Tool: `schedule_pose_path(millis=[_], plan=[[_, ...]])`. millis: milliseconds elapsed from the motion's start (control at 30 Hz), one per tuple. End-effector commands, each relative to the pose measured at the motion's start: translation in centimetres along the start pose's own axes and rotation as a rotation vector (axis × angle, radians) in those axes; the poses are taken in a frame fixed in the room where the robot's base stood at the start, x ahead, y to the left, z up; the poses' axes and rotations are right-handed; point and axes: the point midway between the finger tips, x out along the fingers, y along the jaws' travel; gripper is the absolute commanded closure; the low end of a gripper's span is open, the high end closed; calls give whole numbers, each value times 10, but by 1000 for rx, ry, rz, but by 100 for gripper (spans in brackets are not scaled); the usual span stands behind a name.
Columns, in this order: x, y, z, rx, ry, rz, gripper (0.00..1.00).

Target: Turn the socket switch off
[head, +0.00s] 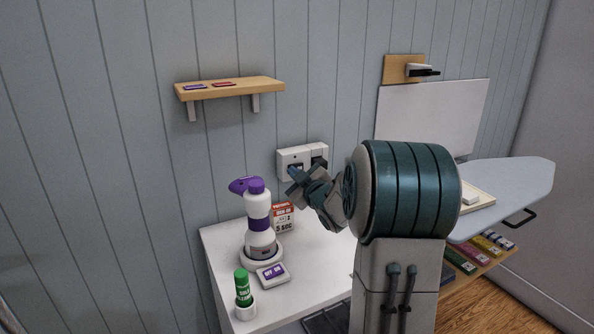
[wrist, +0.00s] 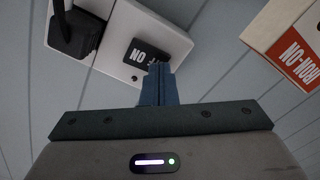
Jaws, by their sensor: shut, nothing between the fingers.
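The white wall socket (head: 290,155) is mounted on the panelled wall above the white top. In the wrist view its plate (wrist: 115,70) carries a dark switch (wrist: 140,50) lettered ON, seen upside down, and a black plug (wrist: 75,35) with a cable. My gripper (head: 296,173) reaches the socket's left part in the head view. In the wrist view my gripper (wrist: 158,72) has its blue-grey fingers together and empty, with the tips overlapping the switch's lower right edge. I cannot tell if they touch it. The fingers hide part of the switch.
A wooden shelf (head: 245,88) is above left. An ironing board (head: 515,180) is at right.

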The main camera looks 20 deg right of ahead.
Motion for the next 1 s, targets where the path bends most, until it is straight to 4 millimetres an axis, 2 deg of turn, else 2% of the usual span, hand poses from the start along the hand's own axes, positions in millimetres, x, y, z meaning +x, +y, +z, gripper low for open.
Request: schedule_pose_path(millis=[500,1000], plan=[[-41,-1,2,-1,-7,-1,100],[-51,-1,3,0,-8,-2,100]])
